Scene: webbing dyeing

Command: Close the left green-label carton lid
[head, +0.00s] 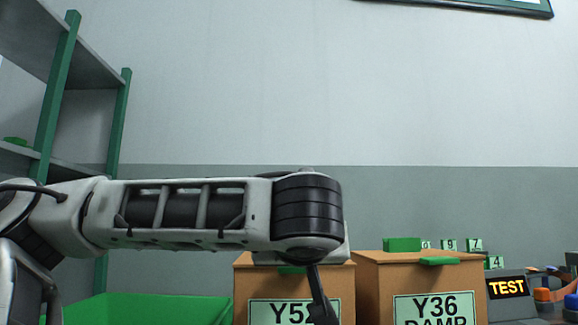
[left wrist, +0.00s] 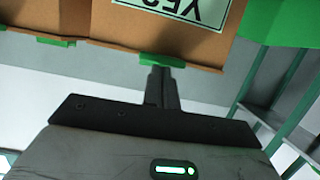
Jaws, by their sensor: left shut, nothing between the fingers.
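The left carton (head: 243,290) is brown with a green label (head: 270,312) reading Y52 in the head view, its top largely behind my left arm. In the left wrist view the same carton (left wrist: 120,25) appears upside down, with its label (left wrist: 195,8) at the top. My right gripper is not in view.
A second carton (head: 370,290), labelled Y36 DAMP, stands close on the right with its lid down. A TEST display (head: 506,288) and small coloured items stand at the right.

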